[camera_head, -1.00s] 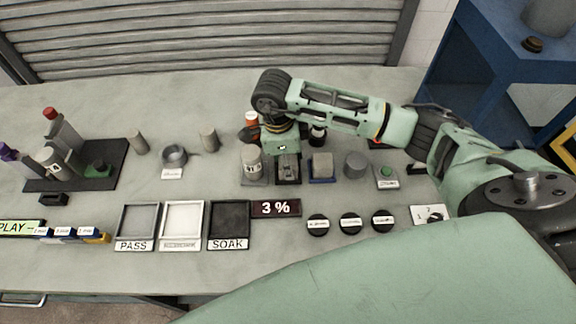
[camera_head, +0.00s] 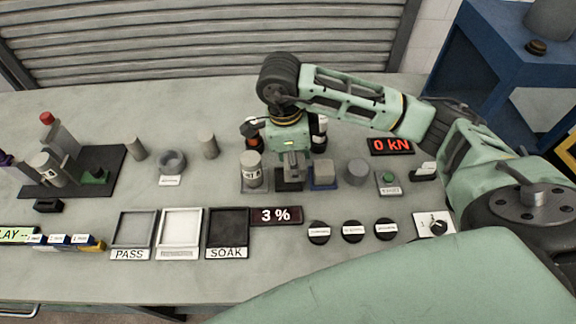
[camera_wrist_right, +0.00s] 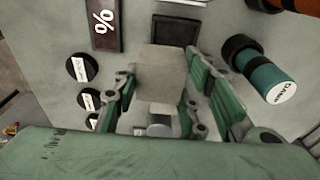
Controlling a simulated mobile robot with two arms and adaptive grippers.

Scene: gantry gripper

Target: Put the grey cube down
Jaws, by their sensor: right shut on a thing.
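My right gripper (camera_head: 292,160) is shut on a grey cube (camera_wrist_right: 163,75), which sits between its two green fingers in the right wrist view. In the head view the fingers hang over a small black pad (camera_head: 289,186), and the cube is hard to make out from them. The dark pad (camera_wrist_right: 175,30) shows bare just beyond the cube in the wrist view. Whether the cube touches anything below is hidden. A second grey block (camera_head: 322,170) stands on a blue pad just to the right of the fingers. My left gripper is not in view.
A labelled cylinder (camera_head: 253,172) stands close left of the fingers, a plain grey cylinder (camera_head: 357,172) to the right. Trays marked PASS (camera_head: 133,236) and SOAK (camera_head: 227,232) lie in front. A display (camera_head: 390,146) reads 0 kN.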

